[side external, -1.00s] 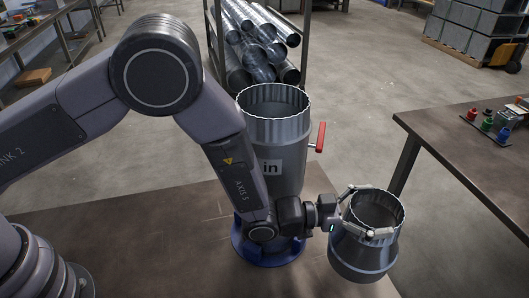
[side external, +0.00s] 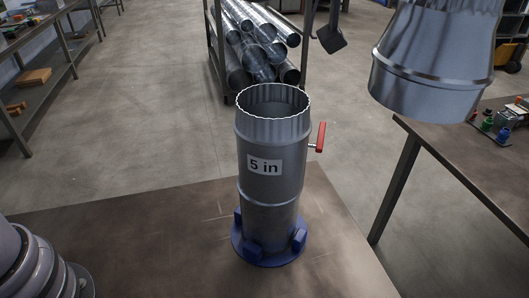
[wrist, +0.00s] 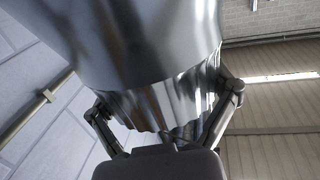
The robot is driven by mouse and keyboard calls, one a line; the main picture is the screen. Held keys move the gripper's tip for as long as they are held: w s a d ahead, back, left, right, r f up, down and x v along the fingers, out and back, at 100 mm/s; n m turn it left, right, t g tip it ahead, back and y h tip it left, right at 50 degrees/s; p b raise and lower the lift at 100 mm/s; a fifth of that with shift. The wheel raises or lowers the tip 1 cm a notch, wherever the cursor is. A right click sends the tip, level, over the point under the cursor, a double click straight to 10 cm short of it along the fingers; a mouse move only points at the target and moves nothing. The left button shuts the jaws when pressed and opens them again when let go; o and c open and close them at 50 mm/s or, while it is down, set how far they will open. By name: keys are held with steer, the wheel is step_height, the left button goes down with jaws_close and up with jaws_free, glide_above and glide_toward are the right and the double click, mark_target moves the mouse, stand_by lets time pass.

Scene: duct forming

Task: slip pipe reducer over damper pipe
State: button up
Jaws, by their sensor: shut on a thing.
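The damper pipe (side external: 272,175) stands upright in a blue base (side external: 268,248) on the brown table. Its crimped top rim is open and clear, a "5 in" label is on its front, and a red handle sticks out to the right. The pipe reducer (side external: 425,80) is in the air at the upper right, apart from the pipe and higher than its rim, wide end down and slightly tilted. Its top is cut off by the frame. In the wrist view my gripper (wrist: 168,97) is shut on the reducer (wrist: 150,45) around its narrow crimped end. My gripper is outside the side view.
A rack of shiny pipes (side external: 258,45) stands behind the damper pipe. A second table (side external: 440,130) with small coloured parts is at the right, below the reducer. A shelf bench (side external: 50,75) is at the far left. The air above the damper pipe is clear.

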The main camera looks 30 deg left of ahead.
steer(key=a+r+n+t+y, duration=0.3)
steer(key=a+n+t+y, duration=0.35)
steer(key=a, duration=1.35)
step_height(320, 180, down, 12)
steer(key=shift+w+a+y, duration=0.15)
steer(key=shift+w+y, duration=0.2)
steer(key=shift+m, duration=0.25)
steer(key=o, duration=1)
steer(key=shift+s, duration=0.1)
